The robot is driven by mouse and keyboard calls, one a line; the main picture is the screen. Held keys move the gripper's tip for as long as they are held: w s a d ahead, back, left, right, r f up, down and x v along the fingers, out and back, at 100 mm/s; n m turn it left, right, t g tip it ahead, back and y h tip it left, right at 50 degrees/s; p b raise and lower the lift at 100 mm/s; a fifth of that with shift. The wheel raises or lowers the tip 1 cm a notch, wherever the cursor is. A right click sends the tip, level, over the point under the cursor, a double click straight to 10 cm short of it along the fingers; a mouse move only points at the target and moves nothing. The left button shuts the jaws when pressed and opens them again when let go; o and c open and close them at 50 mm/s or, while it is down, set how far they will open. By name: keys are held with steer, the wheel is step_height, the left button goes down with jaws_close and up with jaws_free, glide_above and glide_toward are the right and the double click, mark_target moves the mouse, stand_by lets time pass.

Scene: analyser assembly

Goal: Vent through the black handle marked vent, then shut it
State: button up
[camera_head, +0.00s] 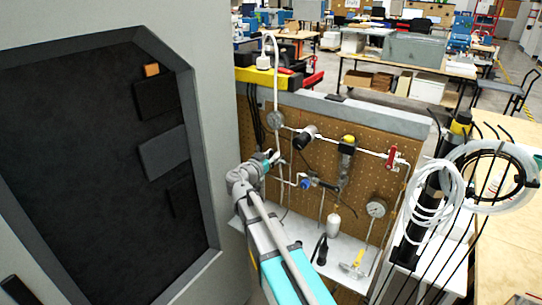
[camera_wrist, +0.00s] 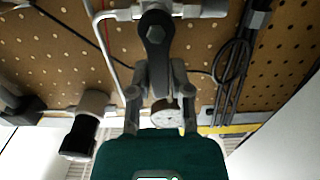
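The black lever handle (camera_wrist: 156,32) fills the top middle of the wrist view, mounted on a white valve and pipe and pointing towards me. Any marking on it is not readable. My gripper (camera_wrist: 160,75) has its two grey fingers drawn in, one on each side of the handle's lower part, and appears shut on it. In the head view my gripper (camera_head: 268,160) is at the left part of the pegboard, by the white piping. The handle itself is too small and covered to make out there.
A lower gauge (camera_head: 376,208) stands at right. A dark-panelled cabinet (camera_head: 90,150) stands close on the left. Coiled tubing (camera_head: 435,200) hangs at right.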

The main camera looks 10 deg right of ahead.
jaws_close()
steer(key=shift+n, duration=0.3)
steer(key=w+a+f+n+b, duration=0.3)
steer(key=f+n+b, duration=0.1)
steer(key=n, duration=1.3)
steer(key=shift+f, duration=0.25)
steer(key=shift+n, duration=0.3)
steer(key=o, duration=0.6)
jaws_free()
